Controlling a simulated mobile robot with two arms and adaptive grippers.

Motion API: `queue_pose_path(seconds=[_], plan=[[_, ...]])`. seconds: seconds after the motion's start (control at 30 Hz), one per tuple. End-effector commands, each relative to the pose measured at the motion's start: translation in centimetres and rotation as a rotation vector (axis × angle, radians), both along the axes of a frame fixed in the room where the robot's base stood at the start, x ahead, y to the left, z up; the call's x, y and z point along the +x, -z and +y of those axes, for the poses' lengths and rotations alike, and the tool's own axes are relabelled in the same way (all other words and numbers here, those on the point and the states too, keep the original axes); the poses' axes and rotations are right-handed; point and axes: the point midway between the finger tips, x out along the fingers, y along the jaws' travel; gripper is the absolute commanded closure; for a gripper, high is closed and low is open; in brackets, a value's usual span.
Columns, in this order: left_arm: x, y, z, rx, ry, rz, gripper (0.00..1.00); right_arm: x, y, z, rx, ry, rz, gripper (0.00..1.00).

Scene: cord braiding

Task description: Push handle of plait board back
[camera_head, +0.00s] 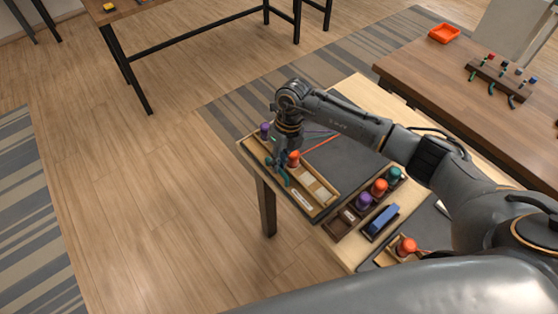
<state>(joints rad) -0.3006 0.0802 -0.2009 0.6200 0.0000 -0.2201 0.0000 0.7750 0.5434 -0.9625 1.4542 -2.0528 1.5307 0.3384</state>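The plait board appears to be the dark grey panel (352,165) on the light wooden table, with a red cord (322,143) and a purple cord stretched across it. A wooden tray (322,212) runs along its left edge and holds a purple spool (264,130), an orange spool (293,158) and pale blocks. I cannot make out a handle clearly. My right gripper (279,170) points down over this tray, close beside the orange spool. Its fingers are small and partly hidden, so I cannot tell contact or opening. My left gripper is out of view.
A dark tray (342,224) holds purple, orange and teal spools. A blue block (382,221) lies beside it, and another orange spool (406,246) stands nearer. Floor at left is clear.

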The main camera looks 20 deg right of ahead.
Motion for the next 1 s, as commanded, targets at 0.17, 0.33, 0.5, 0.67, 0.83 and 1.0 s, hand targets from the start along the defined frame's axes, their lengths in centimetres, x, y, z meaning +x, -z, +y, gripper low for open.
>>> queue_pose_path(seconds=[0.17, 0.33, 0.5, 0.67, 0.83, 1.0], plan=[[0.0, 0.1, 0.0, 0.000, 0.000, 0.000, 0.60, 0.1, 0.0, -0.1, 0.000, 0.000, -0.001, 1.00], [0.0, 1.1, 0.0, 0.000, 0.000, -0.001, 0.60, 0.8, 0.2, -2.0, -0.004, 0.004, -0.003, 1.00], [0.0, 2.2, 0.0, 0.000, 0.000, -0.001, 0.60, 1.8, 0.1, -4.6, -0.003, 0.005, -0.003, 1.00], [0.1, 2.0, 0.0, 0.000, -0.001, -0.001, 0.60, 1.8, -0.2, -4.9, -0.003, 0.003, -0.004, 1.00], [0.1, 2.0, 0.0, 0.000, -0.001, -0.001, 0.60, 1.9, -0.2, -5.0, -0.005, 0.004, -0.006, 0.79], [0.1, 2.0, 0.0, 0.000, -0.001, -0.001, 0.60, 1.8, -0.2, -4.9, -0.004, 0.004, -0.004, 0.78]])
